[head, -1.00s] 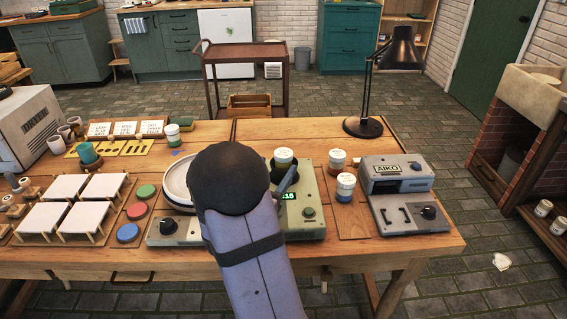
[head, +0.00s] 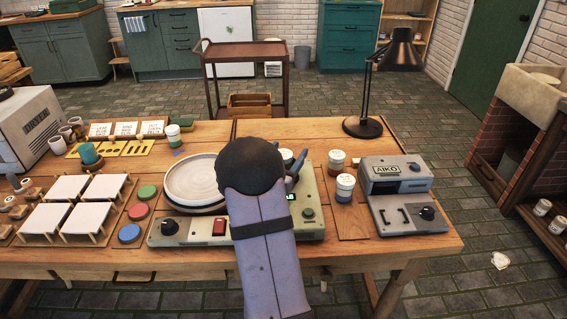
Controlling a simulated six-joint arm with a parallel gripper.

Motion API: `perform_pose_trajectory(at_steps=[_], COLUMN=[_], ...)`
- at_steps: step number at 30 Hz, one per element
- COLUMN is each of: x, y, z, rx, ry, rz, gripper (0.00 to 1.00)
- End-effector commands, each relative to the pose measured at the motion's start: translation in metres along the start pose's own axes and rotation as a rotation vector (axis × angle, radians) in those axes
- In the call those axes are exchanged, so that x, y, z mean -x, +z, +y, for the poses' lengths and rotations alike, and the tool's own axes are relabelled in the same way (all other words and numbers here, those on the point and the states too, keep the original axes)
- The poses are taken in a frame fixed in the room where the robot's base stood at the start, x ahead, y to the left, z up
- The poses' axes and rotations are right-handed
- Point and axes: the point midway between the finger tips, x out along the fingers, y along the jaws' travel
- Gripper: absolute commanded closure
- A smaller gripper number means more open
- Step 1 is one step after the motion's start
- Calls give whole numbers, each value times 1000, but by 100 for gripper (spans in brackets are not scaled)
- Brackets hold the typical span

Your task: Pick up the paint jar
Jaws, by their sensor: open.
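Several white-lidded paint jars are in view, and I cannot tell which one the task means. One jar (head: 287,154) is on the green scale (head: 309,199), mostly hidden behind my arm. A jar with a brown-red band (head: 336,163) and a jar with a blue band (head: 344,190) stand right of the scale. A green-banded jar (head: 173,135) stands at the back left. My gripper (head: 297,164) shows only as a grey piece past my arm's dark rounded joint, beside the jar on the scale. It is open; its fingertips are mostly hidden.
A pale plate (head: 193,177) lies on a turntable left of my arm. A grey AIKO machine (head: 394,179) stands at the right, with a black lamp (head: 363,126) behind it. White tile stands (head: 70,188) and coloured discs (head: 147,192) fill the left. Bare wood lies behind the scale.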

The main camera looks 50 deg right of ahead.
Motion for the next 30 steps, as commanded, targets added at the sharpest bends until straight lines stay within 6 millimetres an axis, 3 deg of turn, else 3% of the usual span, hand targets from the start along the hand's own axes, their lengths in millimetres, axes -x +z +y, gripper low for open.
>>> perform_pose_trajectory(at_steps=[11,17,20,30], x=[-10,-10,-10,-10], y=[0,0,0,10], z=[0,0,0,0], rx=[1,1,0,0], ry=[0,0,0,-1], rz=[0,0,-1,-2], gripper=[37,82,88,88])
